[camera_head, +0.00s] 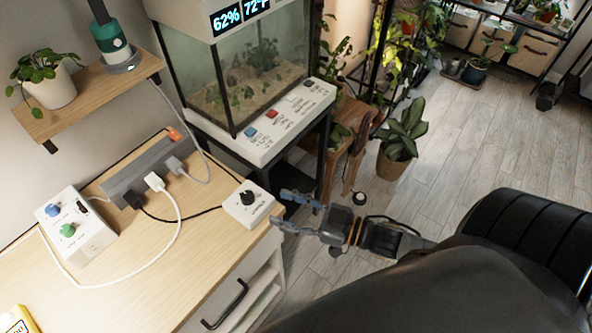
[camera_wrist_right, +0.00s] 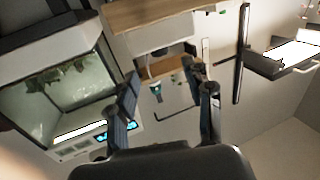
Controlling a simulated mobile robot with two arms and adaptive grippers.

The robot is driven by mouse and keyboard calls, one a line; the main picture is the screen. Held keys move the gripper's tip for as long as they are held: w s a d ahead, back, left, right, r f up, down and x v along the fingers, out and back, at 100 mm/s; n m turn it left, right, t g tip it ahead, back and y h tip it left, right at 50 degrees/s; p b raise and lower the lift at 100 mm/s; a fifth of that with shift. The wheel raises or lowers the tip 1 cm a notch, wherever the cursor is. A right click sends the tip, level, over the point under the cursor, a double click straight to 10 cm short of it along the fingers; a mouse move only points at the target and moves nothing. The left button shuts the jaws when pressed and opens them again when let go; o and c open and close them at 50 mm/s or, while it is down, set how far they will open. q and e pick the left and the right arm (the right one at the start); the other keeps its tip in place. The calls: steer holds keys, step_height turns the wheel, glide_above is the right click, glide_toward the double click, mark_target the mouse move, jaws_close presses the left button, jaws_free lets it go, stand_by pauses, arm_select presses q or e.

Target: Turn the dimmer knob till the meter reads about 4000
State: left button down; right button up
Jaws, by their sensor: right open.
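The dimmer is a small white box (camera_head: 238,212) with a black round knob (camera_head: 248,197) on top, at the right front corner of the wooden cabinet top. My right gripper (camera_head: 281,208) is just right of the dimmer box in the head view, with its fingers pointing left towards it. Its two fingers are spread and hold nothing; they also show apart in the wrist view (camera_wrist_right: 165,100). I cannot tell whether a finger touches the box. A yellow-edged device (camera_head: 18,320), possibly the meter, is cut off at the lower left, and no reading is legible. My left gripper is out of view.
A grey power strip (camera_head: 146,172) with plugs and loose cables lies behind the dimmer. A white box with blue and green knobs (camera_head: 76,225) stands left. A glass terrarium (camera_head: 236,84) stands behind. Bare cabinet top (camera_head: 130,285) lies in front; open floor is at right.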

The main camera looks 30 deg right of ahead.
steer(key=shift+v, duration=1.2)
steer(key=d+f+m+g+h, duration=0.1)
steer(key=d+f+m+h, duration=0.4)
steer(key=f, duration=1.2)
steer(key=s+d+f+g+h, duration=0.2)
steer(key=s+d+f, duration=0.1)
steer(key=f, duration=0.5)
steer(key=s+d+f+g+h, duration=0.2)
steer(key=s+d+f+h, duration=0.15)
steer(key=f, duration=0.55)
steer(key=s+a+f+g, duration=0.4)
steer(key=s+f, duration=0.3)
steer(key=s, duration=0.3)
steer(key=s+a+f+g, duration=0.4)
steer(key=s+f, duration=0.3)
steer(key=s, duration=0.4)
steer(key=shift+s+a+f+m, duration=0.25)
steer(key=shift+f+m, duration=0.05)
